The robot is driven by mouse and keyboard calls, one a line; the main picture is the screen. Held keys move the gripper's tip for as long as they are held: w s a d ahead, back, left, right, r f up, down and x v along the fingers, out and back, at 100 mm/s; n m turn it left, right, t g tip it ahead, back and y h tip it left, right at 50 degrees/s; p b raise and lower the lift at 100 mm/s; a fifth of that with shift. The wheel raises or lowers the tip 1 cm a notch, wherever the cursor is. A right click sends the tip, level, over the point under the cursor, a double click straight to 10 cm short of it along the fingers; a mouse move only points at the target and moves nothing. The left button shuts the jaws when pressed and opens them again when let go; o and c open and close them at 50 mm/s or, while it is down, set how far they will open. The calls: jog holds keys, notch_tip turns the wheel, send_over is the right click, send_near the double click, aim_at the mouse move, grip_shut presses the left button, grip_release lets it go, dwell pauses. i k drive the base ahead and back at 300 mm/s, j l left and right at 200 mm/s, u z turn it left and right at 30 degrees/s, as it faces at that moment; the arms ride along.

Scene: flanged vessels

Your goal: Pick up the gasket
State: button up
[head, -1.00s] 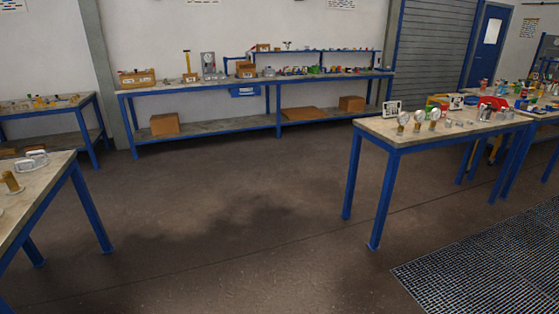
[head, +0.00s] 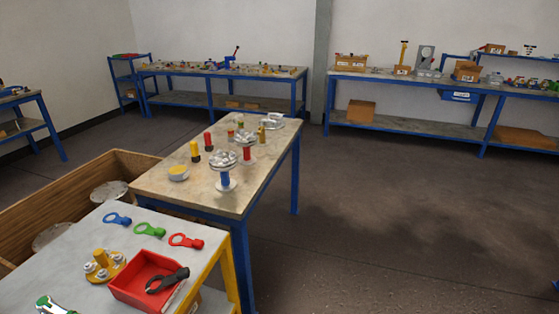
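Three flat rings with tabs lie in a row on the near pale tabletop (head: 205,262) in the head view: a blue ring (head: 117,219), a green ring (head: 149,229) and a red ring (head: 186,241). They look like tabbed gaskets, but I cannot tell which one the task means. They lie apart from each other, with nothing on top of them. My gripper is not in view.
On the same table are a red bin (head: 141,292) with black pliers (head: 168,280), a yellow flange (head: 104,266) with bolts and a green-handled tool (head: 50,305). A wooden crate (head: 40,200) stands behind. A blue-legged bench (head: 215,190) adjoins. Floor (head: 400,220) at right is clear.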

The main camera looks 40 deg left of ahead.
aim_at(160, 232)
jog(key=l+u, duration=0.1)
jog(key=u, duration=0.3)
jog(key=i+l+u, duration=0.1)
jog(key=u, duration=0.3)
jog(key=l+u, duration=0.2)
jog(key=u, duration=0.25)
jog(key=l+u, duration=0.15)
jog(key=u, duration=0.25)
jog(key=l+u, duration=0.2)
jog(key=u, duration=0.2)
jog(key=i+l+z, duration=0.1)
jog(key=z, duration=0.95)
jog(key=i+z, duration=0.1)
jog(key=i, duration=1.7)
jog(key=i+u, duration=0.45)
jog(key=u, duration=1.85)
jog(key=l, duration=0.1)
